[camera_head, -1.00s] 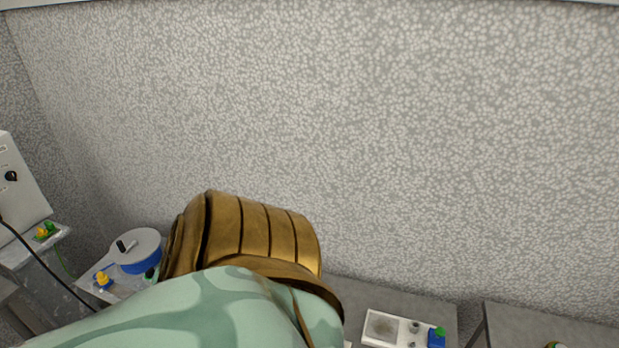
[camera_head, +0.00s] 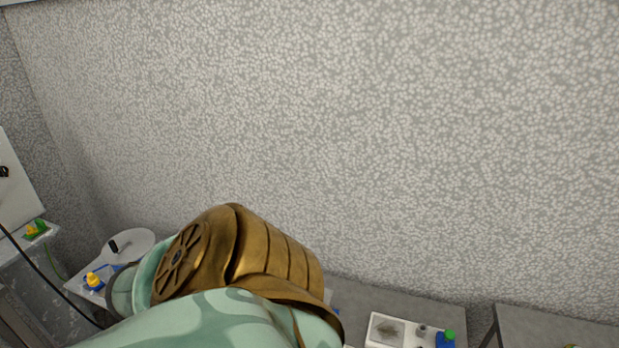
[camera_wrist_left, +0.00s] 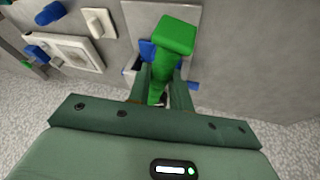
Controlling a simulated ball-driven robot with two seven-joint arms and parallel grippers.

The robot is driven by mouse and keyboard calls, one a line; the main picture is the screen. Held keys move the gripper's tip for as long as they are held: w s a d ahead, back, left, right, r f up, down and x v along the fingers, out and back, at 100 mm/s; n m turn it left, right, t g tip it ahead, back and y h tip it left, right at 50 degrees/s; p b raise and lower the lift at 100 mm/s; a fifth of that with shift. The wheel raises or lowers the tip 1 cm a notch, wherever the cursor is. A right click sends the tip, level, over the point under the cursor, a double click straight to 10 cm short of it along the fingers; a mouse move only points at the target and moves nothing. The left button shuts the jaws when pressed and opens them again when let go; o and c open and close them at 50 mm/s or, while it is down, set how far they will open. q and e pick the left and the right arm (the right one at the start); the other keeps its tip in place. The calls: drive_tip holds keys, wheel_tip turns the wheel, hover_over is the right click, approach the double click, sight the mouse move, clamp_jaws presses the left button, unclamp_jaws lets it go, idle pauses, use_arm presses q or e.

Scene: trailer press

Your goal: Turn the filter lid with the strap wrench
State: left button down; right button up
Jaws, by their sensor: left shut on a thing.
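In the left wrist view my left gripper (camera_wrist_left: 163,88) is shut on a bright green bar (camera_wrist_left: 176,38) with a wide block-like end. I cannot tell whether this is the strap wrench; no strap shows on it. A blue part (camera_wrist_left: 147,50) lies just behind the fingers. In the head view a round white-topped disc (camera_head: 139,240) with a black piece on it stands at the lower left; I cannot tell whether it is the filter lid. My own arm partly covers it and hides my left gripper there. My right gripper is in neither view.
A white panel (camera_head: 384,331) with a blue-and-green piece (camera_head: 446,339) lies on the grey bench at lower right. A yellow-and-blue piece (camera_head: 93,281) sits left of my arm. A black cable (camera_head: 48,279) runs down the left. A speckled wall (camera_head: 350,130) closes the back.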

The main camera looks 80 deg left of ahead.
use_arm(q)
drive_tip(key=s+a+m+b, duration=0.1)
drive_tip(key=b, duration=0.2)
drive_tip(key=s+a+m+h+b, duration=0.1)
drive_tip(key=a+m+b, duration=0.1)
drive_tip(key=b, duration=0.1)
drive_tip(key=shift+b, duration=0.3)
drive_tip(key=a+m+b, duration=0.1)
drive_tip(key=s+a+m+h+b, duration=0.1)
drive_tip(key=a+m+b, duration=0.1)
drive_tip(key=shift+a, duration=0.25)
idle(0.3)
